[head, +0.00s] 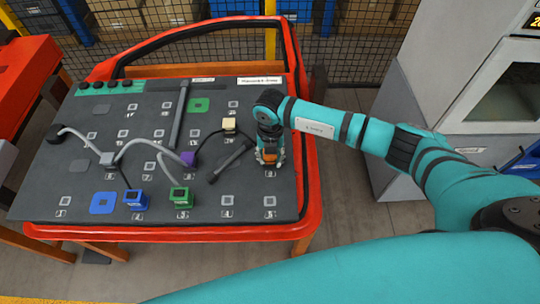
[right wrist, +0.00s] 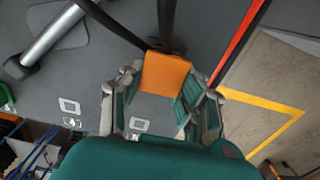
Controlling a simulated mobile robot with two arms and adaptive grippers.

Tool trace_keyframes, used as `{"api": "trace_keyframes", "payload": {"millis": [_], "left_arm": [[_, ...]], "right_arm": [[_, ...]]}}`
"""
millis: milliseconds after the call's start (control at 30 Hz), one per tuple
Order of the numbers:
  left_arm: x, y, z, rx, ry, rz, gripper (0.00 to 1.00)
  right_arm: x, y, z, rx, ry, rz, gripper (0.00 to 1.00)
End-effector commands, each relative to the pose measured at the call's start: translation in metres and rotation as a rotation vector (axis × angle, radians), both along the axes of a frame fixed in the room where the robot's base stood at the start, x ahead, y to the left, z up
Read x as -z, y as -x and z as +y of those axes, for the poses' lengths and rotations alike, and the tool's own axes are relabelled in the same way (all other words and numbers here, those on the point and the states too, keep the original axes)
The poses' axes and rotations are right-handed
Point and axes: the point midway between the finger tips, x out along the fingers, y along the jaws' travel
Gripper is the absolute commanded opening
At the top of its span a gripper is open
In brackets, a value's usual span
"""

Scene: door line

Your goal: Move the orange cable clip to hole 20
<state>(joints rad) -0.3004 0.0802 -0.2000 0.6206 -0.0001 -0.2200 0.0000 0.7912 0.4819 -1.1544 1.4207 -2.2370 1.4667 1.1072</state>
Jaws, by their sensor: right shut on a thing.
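The orange cable clip (right wrist: 166,74) is held between the fingers of my right gripper (right wrist: 160,95) in the right wrist view. In the head view, my right gripper (head: 269,158) is over the right part of the dark panel (head: 110,172), and a little of the orange clip (head: 269,153) shows at its fingertips. I cannot tell whether the clip touches the panel. The panel has rows of numbered square holes. I cannot read a 20; the arm and gripper cover part of the right column. My left gripper is not in view.
A blue clip (head: 135,198), green clip (head: 181,197), purple clip (head: 190,158) and cream clip (head: 229,124) sit on the panel. Grey cable runs across its left half. A dark bar (head: 232,160) lies left of my gripper. The red door frame (head: 309,180) edges the panel.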

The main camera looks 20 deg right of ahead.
Motion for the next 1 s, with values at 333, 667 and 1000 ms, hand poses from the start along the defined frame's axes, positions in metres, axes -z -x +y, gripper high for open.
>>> {"api": "trace_keyframes", "payload": {"millis": [333, 667, 1000], "left_arm": [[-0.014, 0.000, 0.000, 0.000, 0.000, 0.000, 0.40], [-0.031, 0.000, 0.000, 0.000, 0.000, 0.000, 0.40], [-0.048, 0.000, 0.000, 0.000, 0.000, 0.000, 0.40]], "right_arm": [[-0.018, 0.000, 0.000, -0.001, 0.000, 0.000, 0.00], [-0.041, 0.000, 0.000, 0.000, 0.001, 0.001, 0.00], [-0.065, 0.000, 0.000, 0.000, -0.001, 0.000, 0.00]]}}
